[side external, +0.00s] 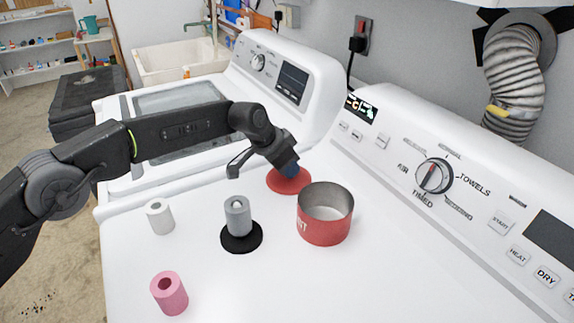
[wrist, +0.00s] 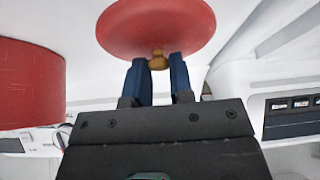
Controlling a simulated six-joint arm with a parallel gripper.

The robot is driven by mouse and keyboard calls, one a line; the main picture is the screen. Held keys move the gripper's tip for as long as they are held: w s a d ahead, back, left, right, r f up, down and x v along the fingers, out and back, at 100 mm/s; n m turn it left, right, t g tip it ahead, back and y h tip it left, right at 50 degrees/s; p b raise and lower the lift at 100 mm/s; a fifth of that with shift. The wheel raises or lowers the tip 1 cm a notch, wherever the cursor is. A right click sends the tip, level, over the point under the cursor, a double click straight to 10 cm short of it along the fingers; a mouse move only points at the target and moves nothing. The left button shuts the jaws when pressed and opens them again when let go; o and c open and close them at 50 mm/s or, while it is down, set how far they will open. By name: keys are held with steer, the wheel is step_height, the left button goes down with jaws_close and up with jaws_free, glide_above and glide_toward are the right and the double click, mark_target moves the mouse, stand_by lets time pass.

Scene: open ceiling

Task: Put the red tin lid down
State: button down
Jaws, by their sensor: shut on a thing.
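The red tin lid (side external: 290,184) is a round disc at the back of the white machine top, behind and left of the open red tin (side external: 323,228). My gripper (side external: 289,170) is above the lid, with its dark blue fingers pointing down at it. In the wrist view, my gripper (wrist: 158,64) is shut on the small tan knob (wrist: 158,53) of the red lid (wrist: 155,25). The red tin (wrist: 30,85) fills the left side there. The lid is low over the white top; I cannot tell whether it touches.
A grey cylinder (side external: 238,214) stands on a black disc (side external: 241,244) left of the tin. A white cylinder (side external: 160,217) and a pink cylinder (side external: 169,294) stand further left and in front. The control panel (side external: 470,190) rises behind. The front right top is clear.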

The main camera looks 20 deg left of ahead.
steer(key=shift+f, duration=0.1)
steer(key=c, duration=1)
jaws_free()
steer(key=shift+f, duration=0.1)
steer(key=shift+r, duration=0.35)
steer(key=v, duration=1.1)
steer(key=shift+s+a+r, duration=0.15)
steer(key=shift+s+r, duration=0.1)
steer(key=shift+r, duration=0.05)
